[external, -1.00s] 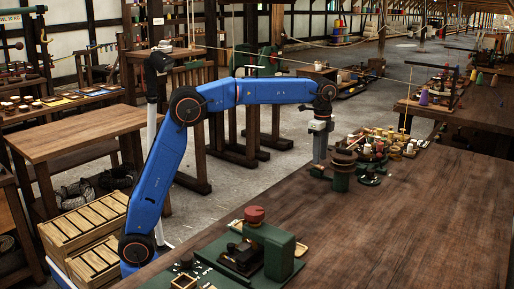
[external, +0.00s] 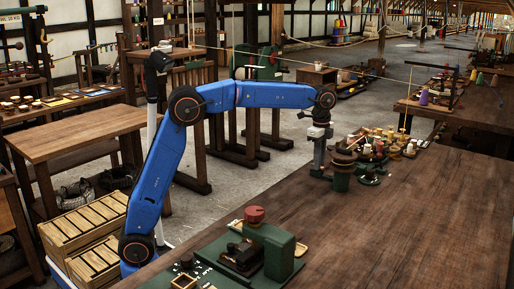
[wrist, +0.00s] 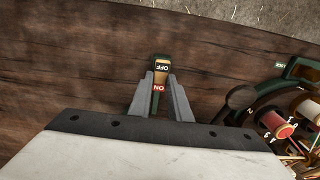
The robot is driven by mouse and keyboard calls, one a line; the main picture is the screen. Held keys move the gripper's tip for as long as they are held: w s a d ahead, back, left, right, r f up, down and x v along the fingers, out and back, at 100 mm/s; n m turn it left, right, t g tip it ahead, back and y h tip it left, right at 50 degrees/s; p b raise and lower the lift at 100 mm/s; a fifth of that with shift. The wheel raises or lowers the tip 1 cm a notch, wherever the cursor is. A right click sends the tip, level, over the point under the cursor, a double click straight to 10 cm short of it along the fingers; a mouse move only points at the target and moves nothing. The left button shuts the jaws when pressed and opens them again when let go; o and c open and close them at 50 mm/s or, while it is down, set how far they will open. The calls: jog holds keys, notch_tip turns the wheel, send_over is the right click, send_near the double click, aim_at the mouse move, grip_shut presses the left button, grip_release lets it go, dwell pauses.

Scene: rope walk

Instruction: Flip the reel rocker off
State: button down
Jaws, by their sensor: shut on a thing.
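I cannot tell which way the rocker is tilted. In the external view my gripper (external: 318,173) points down at the bench's far edge, and the rocker is too small to make out there.
A reel stand with spools (wrist: 277,122) and a dark round knob (wrist: 241,96) is close on the right in the wrist view. In the external view a green post with brown discs (external: 342,165) stands just right of my gripper. The bench (external: 400,220) is clear in front.

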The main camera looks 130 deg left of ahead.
jog(key=shift+s+t, duration=0.2)
jog(key=shift+t, duration=0.4)
jog(key=c, duration=1.6)
grip_release()
jog(key=shift+c, duration=0.2)
jog(key=shift+r, duration=0.15)
notch_tip(320, 180, up, 17)
jog(key=s, duration=0.2)
